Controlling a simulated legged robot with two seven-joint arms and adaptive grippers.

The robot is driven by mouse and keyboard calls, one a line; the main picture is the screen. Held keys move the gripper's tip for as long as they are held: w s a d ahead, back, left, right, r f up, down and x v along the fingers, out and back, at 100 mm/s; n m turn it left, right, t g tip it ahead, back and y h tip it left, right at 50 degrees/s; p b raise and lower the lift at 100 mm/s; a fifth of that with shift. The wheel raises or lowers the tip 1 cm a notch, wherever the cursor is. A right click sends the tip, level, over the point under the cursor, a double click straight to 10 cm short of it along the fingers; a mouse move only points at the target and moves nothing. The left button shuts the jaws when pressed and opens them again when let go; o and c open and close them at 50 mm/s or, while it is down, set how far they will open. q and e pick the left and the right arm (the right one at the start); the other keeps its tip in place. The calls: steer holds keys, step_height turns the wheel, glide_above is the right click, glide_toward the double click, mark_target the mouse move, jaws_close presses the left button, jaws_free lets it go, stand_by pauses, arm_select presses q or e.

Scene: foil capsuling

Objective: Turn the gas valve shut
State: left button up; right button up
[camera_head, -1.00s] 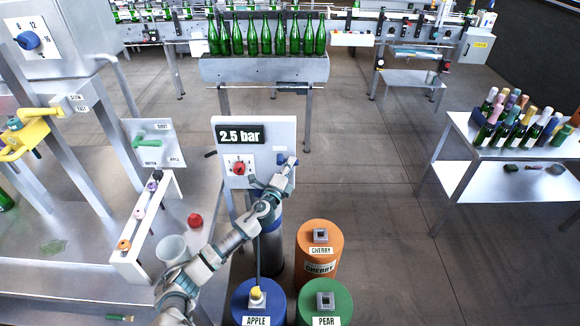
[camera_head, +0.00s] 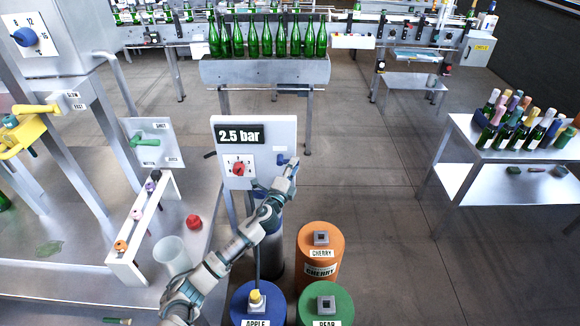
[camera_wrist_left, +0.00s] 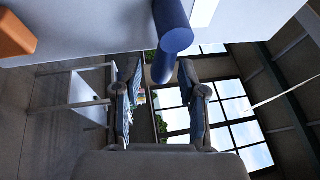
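The gas panel (camera_head: 226,173) is a white upright board with a "2.5 bar" display (camera_head: 240,135) and a red knob (camera_head: 239,168) on a dial. A blue valve handle (camera_head: 281,160) sits at the panel's right side. In the left wrist view the blue handle (camera_wrist_left: 173,36) juts from the pale panel, its lower end at the gap between the fingertips. My left gripper (camera_head: 291,169) is at the panel's right edge beside the handle. In the wrist view its two fingers (camera_wrist_left: 160,80) stand apart; contact with the handle cannot be told. My right gripper is out of view.
Orange CHERRY (camera_head: 318,275), blue APPLE (camera_head: 243,304) and green PEAR (camera_head: 341,309) drums stand below the panel. A metal bench (camera_head: 70,284) with a clear cup (camera_head: 172,254) is at left. A bottle table (camera_head: 470,150) is at right; floor between is free.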

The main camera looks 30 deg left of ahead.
arm_select(q)
steer(key=shift+r, duration=0.25)
steer(key=v, duration=1.2)
steer(key=shift+d+f, duration=0.15)
steer(key=shift+d, duration=0.05)
